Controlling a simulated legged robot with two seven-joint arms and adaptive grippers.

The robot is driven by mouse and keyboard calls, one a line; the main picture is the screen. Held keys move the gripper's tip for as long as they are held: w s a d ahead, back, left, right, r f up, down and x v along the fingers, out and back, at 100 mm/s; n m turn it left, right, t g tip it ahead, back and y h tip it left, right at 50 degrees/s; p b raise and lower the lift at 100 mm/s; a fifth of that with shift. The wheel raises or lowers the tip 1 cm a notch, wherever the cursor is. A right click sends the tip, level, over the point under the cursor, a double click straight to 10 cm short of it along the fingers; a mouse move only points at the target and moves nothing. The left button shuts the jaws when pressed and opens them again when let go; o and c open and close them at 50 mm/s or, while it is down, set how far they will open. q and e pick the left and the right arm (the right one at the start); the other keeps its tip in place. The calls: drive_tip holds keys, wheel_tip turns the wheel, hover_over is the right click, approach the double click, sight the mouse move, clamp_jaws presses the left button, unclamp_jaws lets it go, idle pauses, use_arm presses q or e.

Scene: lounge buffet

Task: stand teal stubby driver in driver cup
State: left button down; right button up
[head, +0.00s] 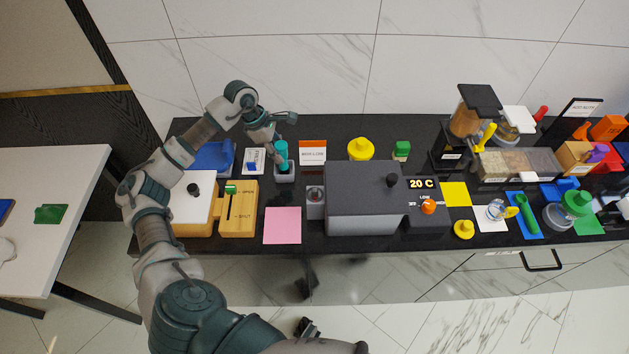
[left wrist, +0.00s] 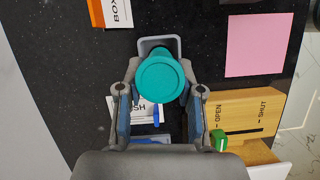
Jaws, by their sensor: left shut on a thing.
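The teal stubby driver (head: 282,152) is upright at the small grey driver cup (head: 285,174), its lower end at the cup's opening. I cannot tell how deep it sits. In the left wrist view the driver's round teal top (left wrist: 162,79) covers much of the cup, and the grey cup rim (left wrist: 158,42) shows behind it. My left gripper (head: 279,141) is shut on the driver, with a finger on each side of it in the left wrist view (left wrist: 164,94). My right gripper is not seen.
An orange-and-white box sign (head: 313,152) stands right of the cup. A white label card (head: 254,161) and a blue tray (head: 213,157) are to its left. A pink sheet (head: 282,225) and a wooden open/shut box (head: 239,209) lie in front. A grey machine (head: 362,200) stands to the right.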

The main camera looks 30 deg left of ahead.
use_arm(q)
drive_tip(key=shift+f+b, duration=0.4)
drive_tip(key=shift+f, duration=0.25)
drive_tip(key=c, duration=0.7)
unclamp_jaws()
drive_tip(key=shift+r, duration=0.1)
